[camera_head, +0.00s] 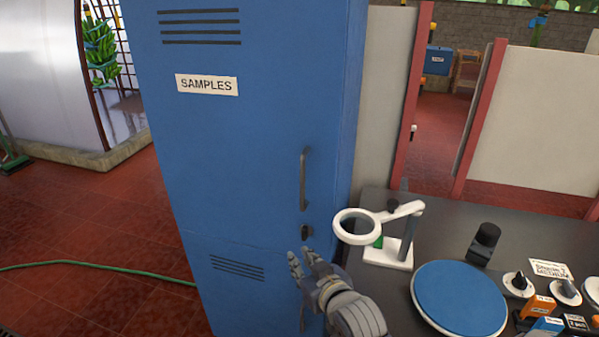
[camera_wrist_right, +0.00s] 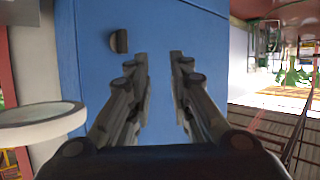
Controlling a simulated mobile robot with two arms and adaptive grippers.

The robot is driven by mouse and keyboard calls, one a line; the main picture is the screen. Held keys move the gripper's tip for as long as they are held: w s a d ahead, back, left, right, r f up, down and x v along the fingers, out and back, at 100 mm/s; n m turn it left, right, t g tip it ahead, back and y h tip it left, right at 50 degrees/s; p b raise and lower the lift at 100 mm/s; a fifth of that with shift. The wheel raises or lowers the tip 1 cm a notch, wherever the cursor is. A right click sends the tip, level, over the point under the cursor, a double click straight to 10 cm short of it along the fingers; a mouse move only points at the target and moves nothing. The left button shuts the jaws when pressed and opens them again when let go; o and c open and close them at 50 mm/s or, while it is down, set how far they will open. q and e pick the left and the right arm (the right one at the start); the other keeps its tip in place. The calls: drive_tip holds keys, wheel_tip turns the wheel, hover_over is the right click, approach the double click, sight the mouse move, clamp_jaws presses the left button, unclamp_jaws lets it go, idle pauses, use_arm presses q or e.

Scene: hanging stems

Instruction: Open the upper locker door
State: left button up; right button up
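The blue locker (camera_head: 215,130) stands in the middle of the head view. Its upper door bears a "SAMPLES" label (camera_head: 207,84) and looks shut. A dark vertical handle (camera_head: 303,180) is near the door's right edge, with a small dark latch or knob (camera_head: 306,231) below it. My right gripper (camera_head: 301,258) is in front of the locker, just below the knob and apart from the handle. In the right wrist view its fingers (camera_wrist_right: 162,55) are open and empty, facing the blue door, with the knob (camera_wrist_right: 119,41) to their upper left. My left gripper is not in view.
A white ring magnifier (camera_head: 357,226) stands on the dark worktop (camera_head: 440,215) right of the locker, close to my right gripper. A blue round plate (camera_head: 459,297) and small boxes (camera_head: 540,308) are further right. A green hose (camera_head: 95,264) lies on the red floor at left.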

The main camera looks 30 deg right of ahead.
sight(303, 178)
drive_tip(key=w+d+r+m+t+h, duration=0.1)
drive_tip(key=d+r+t, duration=0.1)
drive_tip(key=r, duration=0.5)
drive_tip(key=w+d+r+m+t+h, duration=0.1)
drive_tip(key=d+r+t+h, duration=0.15)
drive_tip(key=r, duration=0.45)
drive_tip(key=shift+g+y, duration=0.25)
drive_tip(key=shift+y, duration=0.1)
drive_tip(key=p+x, duration=0.3)
drive_tip(key=x, duration=0.6)
drive_tip(key=shift+w+d+r+p, duration=0.15)
drive_tip(key=shift+d+p, duration=0.05)
drive_tip(key=shift+p, duration=0.2)
drive_tip(key=shift+w+d, duration=0.15)
drive_tip(key=shift+w, duration=0.3)
clamp_jaws()
